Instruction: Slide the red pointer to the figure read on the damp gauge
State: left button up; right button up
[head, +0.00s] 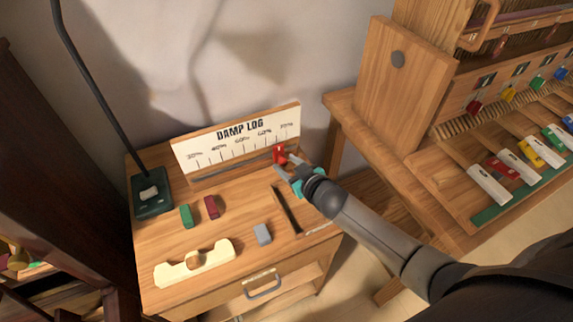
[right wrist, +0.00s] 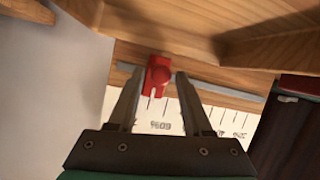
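The white DAMP LOG board (head: 238,139) stands at the back of the small wooden table, with a percentage scale printed on it. The red pointer (head: 279,153) sits on the rail below the scale, towards its right end. In the right wrist view the red pointer (right wrist: 158,75) is close to the 60% label, which appears upside down. My right gripper (head: 283,166) is open at the pointer. My left gripper is out of view. I cannot make out a damp gauge reading.
On the table (head: 232,258) are a green block (head: 186,215), a dark red block (head: 211,207), a grey block (head: 262,234), a cream wooden piece (head: 194,265) and a dark green lamp base (head: 152,196). A wooden keyboard case (head: 395,85) stands at right.

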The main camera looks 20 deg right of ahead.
jog(key=shift+o, duration=0.7)
jog(key=shift+s+r, duration=0.15)
jog(key=shift+s, duration=0.35)
jog(key=p+v, duration=0.3)
jog(key=v, duration=1.1)
jog(key=shift+s, duration=0.15)
